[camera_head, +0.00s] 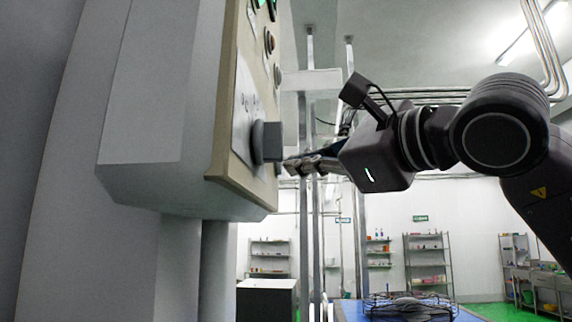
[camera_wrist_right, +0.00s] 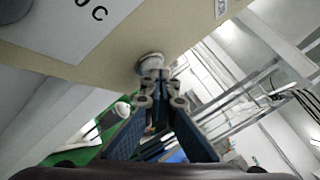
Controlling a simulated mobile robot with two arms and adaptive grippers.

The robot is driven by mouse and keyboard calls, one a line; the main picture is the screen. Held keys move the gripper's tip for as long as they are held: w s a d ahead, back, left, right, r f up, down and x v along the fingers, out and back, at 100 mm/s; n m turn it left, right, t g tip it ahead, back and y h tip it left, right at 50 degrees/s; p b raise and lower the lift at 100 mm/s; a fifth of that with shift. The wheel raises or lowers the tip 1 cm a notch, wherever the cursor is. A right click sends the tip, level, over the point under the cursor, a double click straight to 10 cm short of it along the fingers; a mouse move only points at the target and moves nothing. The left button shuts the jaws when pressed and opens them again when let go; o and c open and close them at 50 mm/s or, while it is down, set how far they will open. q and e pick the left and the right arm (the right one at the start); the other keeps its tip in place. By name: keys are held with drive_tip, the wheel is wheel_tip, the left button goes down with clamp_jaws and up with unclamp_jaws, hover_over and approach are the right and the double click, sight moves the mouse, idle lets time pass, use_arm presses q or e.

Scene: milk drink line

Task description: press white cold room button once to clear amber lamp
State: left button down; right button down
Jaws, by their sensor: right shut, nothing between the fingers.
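A grey control box with a beige face (camera_head: 228,120) stands at the left in the head view, seen nearly edge-on. A pale round button (camera_wrist_right: 150,58) sticks out from the beige face in the right wrist view. My right gripper (camera_head: 291,167) is shut and empty, its fingertips pointing at the lower part of the face. In the wrist view the fingertips (camera_wrist_right: 160,90) are right at the button and cover its near side; I cannot tell whether they touch. A small amber-looking round fitting (camera_head: 269,41) sits higher on the face; whether it is lit is unclear. My left gripper is out of view.
A dark grey block-shaped knob (camera_head: 266,141) sticks out of the face close to my right fingertips. A green lamp (camera_head: 258,3) glows at the top. Metal posts (camera_head: 311,230) stand behind the gripper. A blue table (camera_head: 350,309) and shelves (camera_head: 428,255) are farther back.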

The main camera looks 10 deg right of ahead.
idle(0.4)
drive_tip(key=shift+s+d, duration=0.25)
drive_tip(key=shift+d, duration=0.5)
drive_tip(key=d, duration=0.2)
drive_tip(key=s+d, duration=0.1)
drive_tip(key=d, duration=0.1)
drive_tip(key=shift+s+d, duration=0.2)
drive_tip(key=shift+d, duration=0.2)
idle(0.6)
